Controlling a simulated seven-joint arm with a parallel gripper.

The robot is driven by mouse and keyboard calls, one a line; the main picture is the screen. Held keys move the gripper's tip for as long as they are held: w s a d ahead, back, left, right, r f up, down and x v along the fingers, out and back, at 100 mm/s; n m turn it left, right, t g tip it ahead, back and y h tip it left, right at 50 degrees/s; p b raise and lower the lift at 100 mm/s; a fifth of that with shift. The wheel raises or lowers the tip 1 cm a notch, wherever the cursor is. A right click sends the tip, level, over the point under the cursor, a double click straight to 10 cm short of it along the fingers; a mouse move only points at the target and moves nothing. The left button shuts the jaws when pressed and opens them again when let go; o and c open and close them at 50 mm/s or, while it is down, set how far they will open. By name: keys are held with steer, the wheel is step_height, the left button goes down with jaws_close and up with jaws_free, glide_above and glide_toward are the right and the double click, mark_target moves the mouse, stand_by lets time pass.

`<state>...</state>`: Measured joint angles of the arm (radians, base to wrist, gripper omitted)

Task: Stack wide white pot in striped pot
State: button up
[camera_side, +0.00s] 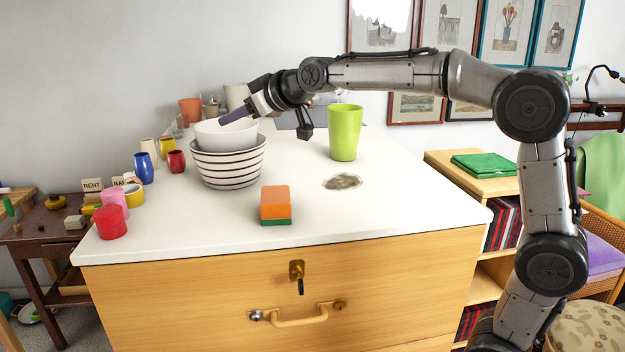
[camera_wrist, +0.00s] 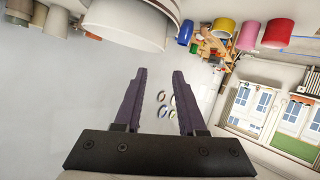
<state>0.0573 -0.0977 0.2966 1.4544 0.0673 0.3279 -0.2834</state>
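The wide white pot (camera_side: 222,134) sits inside the striped pot (camera_side: 228,170), with its rim standing above the striped pot's rim. The striped pot is white with dark horizontal lines and stands upright on the white top. My gripper (camera_side: 238,114) is at the white pot's rim in the side view; contact there cannot be told. In the wrist view my gripper (camera_wrist: 158,72) has its two purple fingers apart, with nothing visible between them.
A green cup (camera_side: 345,133) stands right of the pots. An orange block with a green base (camera_side: 275,205) is in front. Blue (camera_side: 143,168), red (camera_side: 111,222) and other small vessels line the left edge. The right front of the top (camera_side: 400,205) is clear.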

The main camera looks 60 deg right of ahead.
steer(key=s+a+f+g, duration=0.1)
steer(key=s+f, duration=0.5)
steer(key=s, duration=0.6)
steer(key=s+f+m+g, duration=0.1)
steer(key=s+f+g, duration=0.3)
steer(key=s, duration=0.9)
steer(key=s+a+f+m+g, duration=0.1)
steer(key=s+f+g, duration=0.1)
steer(key=s+f, duration=0.8)
steer(key=s, duration=0.2)
steer(key=shift+s+a+f+g, duration=0.25)
steer(key=shift+s+a+g, duration=0.05)
steer(key=shift+s+g, duration=0.1)
steer(key=shift+w, duration=0.1)
